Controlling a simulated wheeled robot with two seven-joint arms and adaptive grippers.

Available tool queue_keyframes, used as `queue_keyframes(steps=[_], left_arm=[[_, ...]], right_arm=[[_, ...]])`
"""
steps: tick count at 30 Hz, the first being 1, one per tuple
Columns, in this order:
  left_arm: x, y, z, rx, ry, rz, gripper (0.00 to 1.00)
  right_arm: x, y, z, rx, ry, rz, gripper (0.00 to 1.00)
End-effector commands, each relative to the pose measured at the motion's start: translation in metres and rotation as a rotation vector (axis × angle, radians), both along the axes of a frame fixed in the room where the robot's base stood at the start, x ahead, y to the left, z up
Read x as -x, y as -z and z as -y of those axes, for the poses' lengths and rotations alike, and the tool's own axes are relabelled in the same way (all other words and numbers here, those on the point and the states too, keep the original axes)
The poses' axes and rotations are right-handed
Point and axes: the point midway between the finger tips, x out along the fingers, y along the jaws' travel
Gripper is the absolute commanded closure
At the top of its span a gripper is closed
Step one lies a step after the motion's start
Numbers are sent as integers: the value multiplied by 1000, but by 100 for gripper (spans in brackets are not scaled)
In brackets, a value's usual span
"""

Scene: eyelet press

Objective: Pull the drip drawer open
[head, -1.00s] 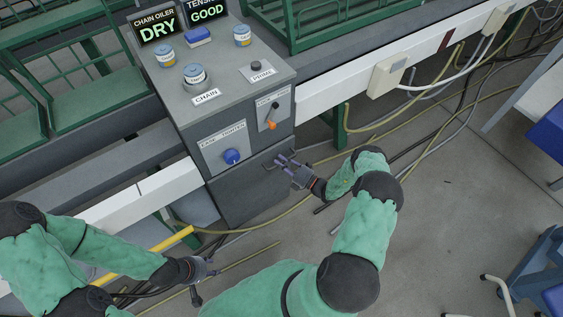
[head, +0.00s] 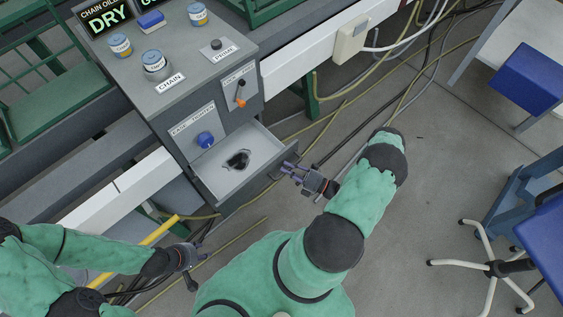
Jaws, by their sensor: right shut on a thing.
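The drip drawer (head: 215,170) stands pulled out from the lower front of the grey cabinet (head: 170,97) in the head view. Its pale inside shows, with a dark oily patch (head: 238,160) on the floor of it. My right gripper (head: 289,168) is at the drawer's front right edge and shut on the drawer handle (head: 277,176), which is partly hidden by the fingers. My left gripper (head: 196,259) hangs low at the left, away from the drawer; its fingers are too small to tell open from shut.
Above the drawer are a blue knob (head: 205,140) and an orange-tipped lever (head: 240,101). Cans (head: 154,62) stand on the cabinet top. Cables and hoses (head: 334,146) cross the floor at the right. A blue swivel chair (head: 540,225) stands far right.

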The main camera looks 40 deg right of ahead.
Motion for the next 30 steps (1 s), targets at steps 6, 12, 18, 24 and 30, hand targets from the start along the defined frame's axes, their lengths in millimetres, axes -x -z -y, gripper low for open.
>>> queue_keyframes(steps=[6,12,18,24,30], left_arm=[[0,0,0,0,0,0,60],[0,0,0,0,0,0,60],[0,0,0,0,0,0,60],[0,0,0,0,0,0,60],[0,0,0,0,0,0,60]], right_arm=[[3,1,1,2,1,-1,100],[3,1,1,2,1,-1,74],[3,0,1,2,0,0,54],[3,0,1,1,0,0,54],[18,4,10,3,4,0,54]])
